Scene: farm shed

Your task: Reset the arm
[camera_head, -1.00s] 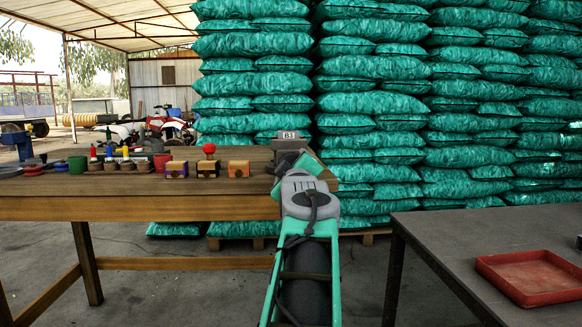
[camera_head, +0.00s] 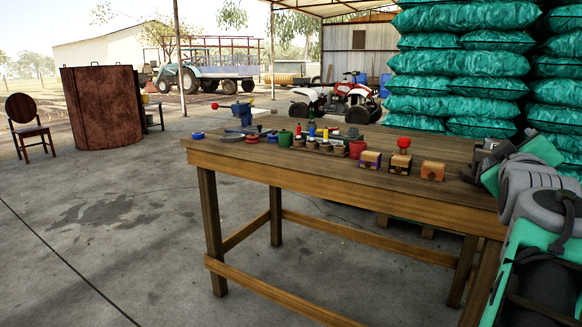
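My arm is at the right edge of the view, reaching up over the right end of the wooden table (camera_head: 330,165). My gripper (camera_head: 474,172) is at its far end, above or near the tabletop. The arm's own links partly hide it, and I cannot tell whether it is open or shut. I see nothing clearly held in it.
Small wooden boxes (camera_head: 432,170), one with a red ball (camera_head: 404,143) on top, stand left of my gripper. Open concrete floor lies left, with a rusty drum (camera_head: 103,107) and chair (camera_head: 29,125) beyond.

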